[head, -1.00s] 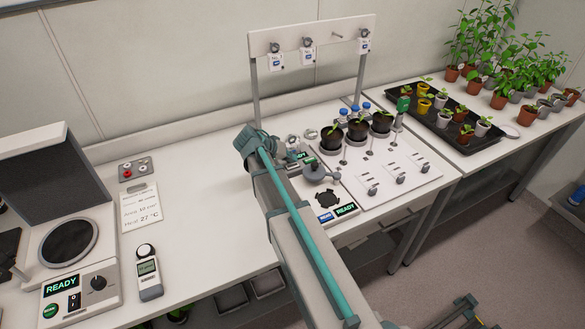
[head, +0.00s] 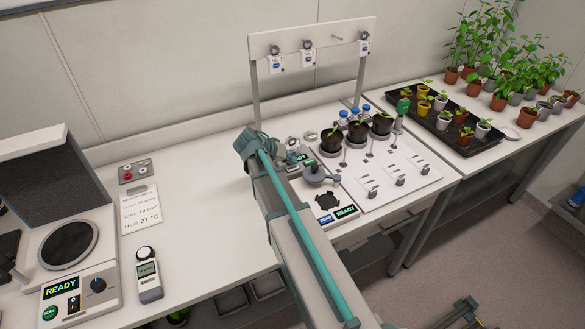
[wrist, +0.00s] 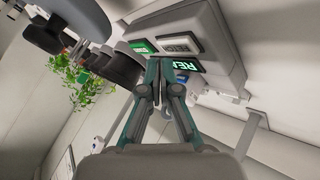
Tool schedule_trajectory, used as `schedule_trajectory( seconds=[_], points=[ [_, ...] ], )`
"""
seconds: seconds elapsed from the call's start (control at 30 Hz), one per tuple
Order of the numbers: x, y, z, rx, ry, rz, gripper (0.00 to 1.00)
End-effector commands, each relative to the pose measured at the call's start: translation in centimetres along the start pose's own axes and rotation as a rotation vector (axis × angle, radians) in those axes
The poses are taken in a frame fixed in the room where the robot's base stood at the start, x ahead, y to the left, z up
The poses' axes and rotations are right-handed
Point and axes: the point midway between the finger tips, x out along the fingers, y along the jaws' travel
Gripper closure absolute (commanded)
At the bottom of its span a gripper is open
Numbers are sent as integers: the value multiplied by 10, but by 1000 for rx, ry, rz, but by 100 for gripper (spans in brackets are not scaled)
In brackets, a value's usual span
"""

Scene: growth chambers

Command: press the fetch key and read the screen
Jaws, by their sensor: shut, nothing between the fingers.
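My gripper (wrist: 157,75) is shut and empty in the wrist view. Its fingertips overlap the lower edge of a pale instrument housing (wrist: 205,25); I cannot tell whether they touch it. That housing carries a green key (wrist: 143,46), a pale key or panel (wrist: 180,44) and a dark screen (wrist: 186,66) with green letters starting "RE". The key labels are not legible, so I cannot tell which is the fetch key. In the head view a small screen (head: 304,156) reads READY beside my arm's far end. My arm hides much of that area, and the fingertips do not show clearly.
Three dark pots (head: 357,131) stand on a white board right of my arm. A blue key and another READY screen (head: 346,212) lie nearer. A READY instrument (head: 62,289) and handheld meter (head: 148,275) stand at left. Bench between meter and arm is clear.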

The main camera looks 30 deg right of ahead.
Motion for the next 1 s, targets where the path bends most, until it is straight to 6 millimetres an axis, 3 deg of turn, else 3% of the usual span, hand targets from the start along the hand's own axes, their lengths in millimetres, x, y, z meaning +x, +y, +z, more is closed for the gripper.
schedule_trajectory(
  seconds=[1.0],
  points=[
    [6,-4,4,0,0,0,100]
  ],
)
